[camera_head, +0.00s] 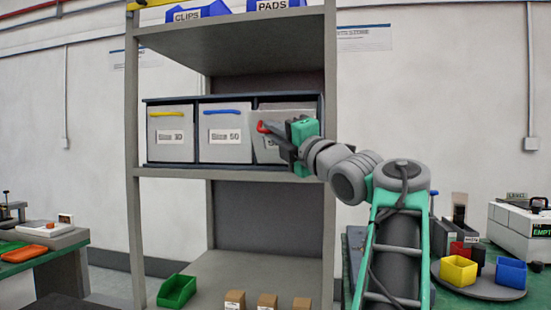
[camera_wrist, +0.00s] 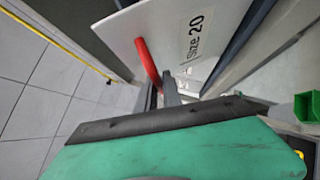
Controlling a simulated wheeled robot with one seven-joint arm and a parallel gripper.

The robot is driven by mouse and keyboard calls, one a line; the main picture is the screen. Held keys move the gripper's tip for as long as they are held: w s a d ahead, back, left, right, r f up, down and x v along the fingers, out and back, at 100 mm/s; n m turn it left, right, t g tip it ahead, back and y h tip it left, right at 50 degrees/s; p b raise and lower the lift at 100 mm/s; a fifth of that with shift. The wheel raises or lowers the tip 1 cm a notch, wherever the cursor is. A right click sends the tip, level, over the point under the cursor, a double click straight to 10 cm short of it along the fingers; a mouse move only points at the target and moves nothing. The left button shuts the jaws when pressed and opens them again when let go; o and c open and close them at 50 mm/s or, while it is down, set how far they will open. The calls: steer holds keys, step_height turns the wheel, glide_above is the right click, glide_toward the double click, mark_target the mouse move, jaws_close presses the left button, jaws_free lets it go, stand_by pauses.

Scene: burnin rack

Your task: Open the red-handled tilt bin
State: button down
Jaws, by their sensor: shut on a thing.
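The tilt bin (camera_head: 268,149) with the red handle (camera_head: 262,127) is the rightmost of three in a dark housing on the rack's middle shelf. Its pale front leans outward at the top, so it looks partly tilted open. In the wrist view its front (camera_wrist: 165,30) carries a "Size 20" label, and the red handle (camera_wrist: 147,60) stands out from it. My gripper (camera_head: 277,133) is at the handle and shut on it; the dark fingers (camera_wrist: 160,93) meet the handle's lower end in the wrist view. My gripper and arm hide the bin's right part.
To the left are the blue-handled bin (camera_head: 225,135) and the yellow-handled bin (camera_head: 171,135), both closed. The rack's right post (camera_head: 330,200) stands close to my arm. A green tray (camera_head: 177,291) and small boxes (camera_head: 267,301) sit on the lower shelf.

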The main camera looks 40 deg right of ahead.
steer(key=f+n+b, duration=0.1)
steer(key=b, duration=0.1)
steer(key=a+f+t+y+b, duration=0.1)
steer(key=b, duration=0.1)
steer(key=shift+s+n, duration=0.3)
steer(key=shift+n, duration=0.1)
steer(key=shift+r, duration=0.1)
steer(key=c, duration=1.8)
jaws_free()
steer(key=b+v, duration=0.1)
steer(key=v, duration=0.7)
